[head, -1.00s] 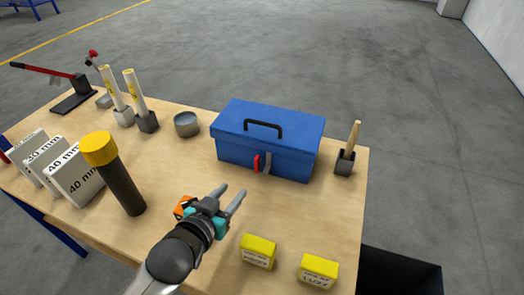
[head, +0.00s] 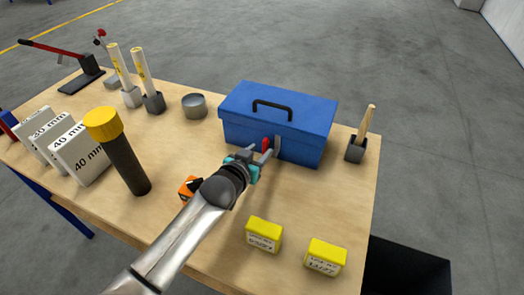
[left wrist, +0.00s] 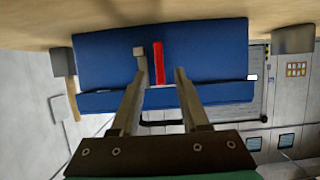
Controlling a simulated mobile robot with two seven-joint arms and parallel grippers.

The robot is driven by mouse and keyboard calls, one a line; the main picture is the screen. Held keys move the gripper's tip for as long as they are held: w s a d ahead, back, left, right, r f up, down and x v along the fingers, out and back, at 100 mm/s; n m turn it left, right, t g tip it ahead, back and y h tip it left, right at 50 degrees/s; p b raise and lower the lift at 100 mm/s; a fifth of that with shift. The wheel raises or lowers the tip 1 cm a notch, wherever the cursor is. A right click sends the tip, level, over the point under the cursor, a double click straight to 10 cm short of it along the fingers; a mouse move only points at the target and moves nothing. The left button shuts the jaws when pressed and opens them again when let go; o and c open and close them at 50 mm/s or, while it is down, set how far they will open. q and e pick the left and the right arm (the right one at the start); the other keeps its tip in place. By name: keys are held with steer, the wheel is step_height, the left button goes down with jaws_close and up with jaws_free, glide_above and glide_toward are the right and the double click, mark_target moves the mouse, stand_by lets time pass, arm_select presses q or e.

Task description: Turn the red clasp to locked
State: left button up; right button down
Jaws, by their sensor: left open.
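The blue toolbox (head: 303,118) stands on the table, lid down, black handle on top. It fills the middle of the left wrist view (left wrist: 212,55), which is upside down. The red clasp (head: 266,144) is on its front face, roughly upright, beside a grey plate (head: 277,147). In the left wrist view the clasp (left wrist: 158,62) appears between the fingers' lines, with a grey piece (left wrist: 140,54) to its left. My left gripper (head: 259,155) is open in front of the clasp. Contact cannot be told. My right gripper is not in view.
An orange object (head: 188,187) lies beside my left arm. Two yellow boxes (head: 264,235) stand at the front right. A dark cylinder with a yellow cap (head: 124,160) stands left. A grey cup (head: 194,105) and a wooden-handled tool in a holder (head: 356,150) flank the toolbox.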

mark_target(266, 145)
arm_select(q)
steer(key=shift+x, duration=1.25)
steer(key=shift+c, duration=0.2)
jaws_close()
